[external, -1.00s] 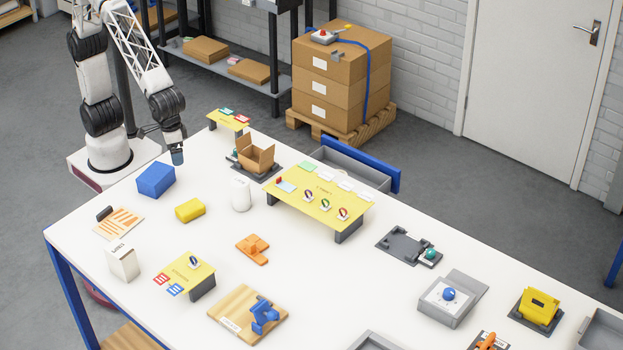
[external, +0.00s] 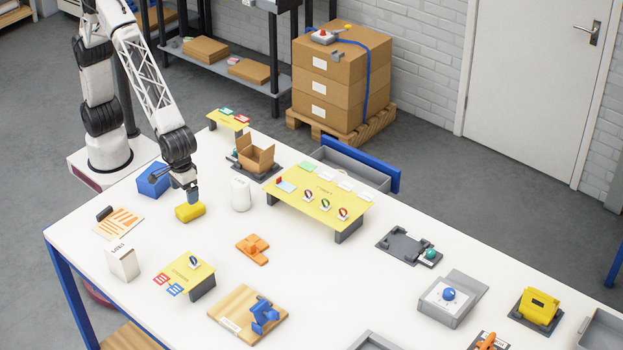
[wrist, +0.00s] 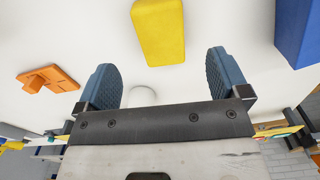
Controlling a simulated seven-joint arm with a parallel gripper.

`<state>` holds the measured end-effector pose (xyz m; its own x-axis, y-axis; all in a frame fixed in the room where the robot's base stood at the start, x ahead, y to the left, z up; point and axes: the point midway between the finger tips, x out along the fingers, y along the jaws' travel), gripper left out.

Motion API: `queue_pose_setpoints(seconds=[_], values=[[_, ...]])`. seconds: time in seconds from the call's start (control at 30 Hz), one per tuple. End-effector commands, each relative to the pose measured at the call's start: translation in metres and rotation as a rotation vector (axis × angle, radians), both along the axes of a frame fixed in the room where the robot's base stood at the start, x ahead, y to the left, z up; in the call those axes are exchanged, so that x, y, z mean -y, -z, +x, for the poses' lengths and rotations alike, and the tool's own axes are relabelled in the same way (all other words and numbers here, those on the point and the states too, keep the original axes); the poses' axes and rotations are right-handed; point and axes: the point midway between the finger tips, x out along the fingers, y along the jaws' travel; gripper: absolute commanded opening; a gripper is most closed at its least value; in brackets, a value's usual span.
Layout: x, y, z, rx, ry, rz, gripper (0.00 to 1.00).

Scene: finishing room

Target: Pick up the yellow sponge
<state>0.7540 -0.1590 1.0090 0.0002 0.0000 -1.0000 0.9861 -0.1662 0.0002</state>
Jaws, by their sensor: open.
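The yellow sponge (external: 190,212) lies on the white table near its left end. My gripper (external: 192,196) is just above the sponge in the external view, pointing down. In the wrist view the sponge (wrist: 158,32) is at the top middle, beyond the fingertips and roughly in line with the gap between them. My gripper (wrist: 165,80) shows its two blue pads spread wide with nothing between them. Whether a pad touches the sponge is hard to tell in the external view; in the wrist view they look apart.
A blue block (external: 153,180) stands close to the left of the sponge. A white rounded object (external: 241,195) stands to its right, and an orange part (external: 252,249) lies nearer the front. Bare table (external: 215,225) surrounds the sponge on the front side.

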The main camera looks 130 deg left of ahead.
Motion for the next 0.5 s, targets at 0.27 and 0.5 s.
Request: queue_pose_setpoints(seconds=[0.27,0.5], values=[[0.000,0.019,0.000,-0.001,0.001,0.000,0.94],[0.000,0.026,0.000,0.000,0.001,0.000,0.94]])
